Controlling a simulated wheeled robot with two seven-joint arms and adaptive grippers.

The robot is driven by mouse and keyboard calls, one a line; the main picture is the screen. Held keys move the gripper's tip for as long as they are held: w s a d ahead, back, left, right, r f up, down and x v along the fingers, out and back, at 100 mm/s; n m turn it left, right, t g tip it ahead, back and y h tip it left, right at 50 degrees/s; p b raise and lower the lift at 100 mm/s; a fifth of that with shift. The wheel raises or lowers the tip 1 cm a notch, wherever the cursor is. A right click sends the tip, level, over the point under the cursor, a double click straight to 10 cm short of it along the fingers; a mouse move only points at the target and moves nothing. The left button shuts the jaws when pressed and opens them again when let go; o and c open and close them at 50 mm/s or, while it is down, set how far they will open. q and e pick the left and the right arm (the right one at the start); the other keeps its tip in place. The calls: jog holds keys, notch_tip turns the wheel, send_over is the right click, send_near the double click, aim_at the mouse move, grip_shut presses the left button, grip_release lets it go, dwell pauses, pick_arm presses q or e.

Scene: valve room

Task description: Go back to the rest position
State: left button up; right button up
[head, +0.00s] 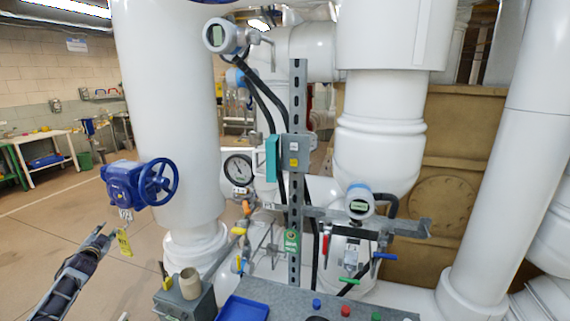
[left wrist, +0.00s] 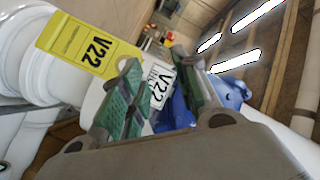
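My left gripper (head: 105,236) comes in from the lower left in the head view, just left of and below the blue valve (head: 128,186) with its handwheel. In the left wrist view the green-padded fingers (left wrist: 165,96) stand apart, so the gripper is open. A white V22 plate (left wrist: 158,84) shows in the gap, with blue valve parts behind it; I see no grip on it. A yellow V22 tag (left wrist: 90,46) shows left of the fingers; in the head view this tag (head: 124,243) hangs below the valve, close to the fingertips. My right gripper is not in view.
A thick white pipe (head: 170,110) stands beside the valve. A steel post (head: 298,170) carries gauges and brackets. A grey box (head: 186,303) with a beige cup (head: 190,284) and a blue tray (head: 243,309) are at the bottom. Open floor (head: 50,230) lies at left.

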pick_arm(q)
jog(key=s+d+f+n+g+h, duration=0.1)
jog(key=s+d+f+g, duration=0.4)
jog(key=f, duration=1)
jog(key=s+d+f+n+h, duration=0.1)
jog(key=s+d+f, duration=0.4)
jog(key=s+f, duration=0.85)
jog(key=s+d+f+n+g, duration=0.1)
jog(key=s+d+f+g, duration=0.3)
jog(key=f, duration=1.3)
jog(key=s+d+f+g+h, duration=0.1)
jog(key=s+d+f, duration=0.7)
jog(key=s, duration=0.4)
jog(key=s+d+f+g+h, duration=0.1)
jog(key=s+d+f, duration=0.65)
jog(key=s, duration=0.45)
jog(key=s+d+f+g, duration=0.1)
jog(key=s+d, duration=0.3)
jog(key=s, duration=0.7)
jog(key=s+d+f+g+h, duration=0.1)
jog(key=s+d+f+g, duration=0.1)
jog(key=s, duration=0.9)
notch_tip(320, 180, down, 2)
jog(key=shift+d+f, duration=0.15)
jog(key=shift+d, duration=0.7)
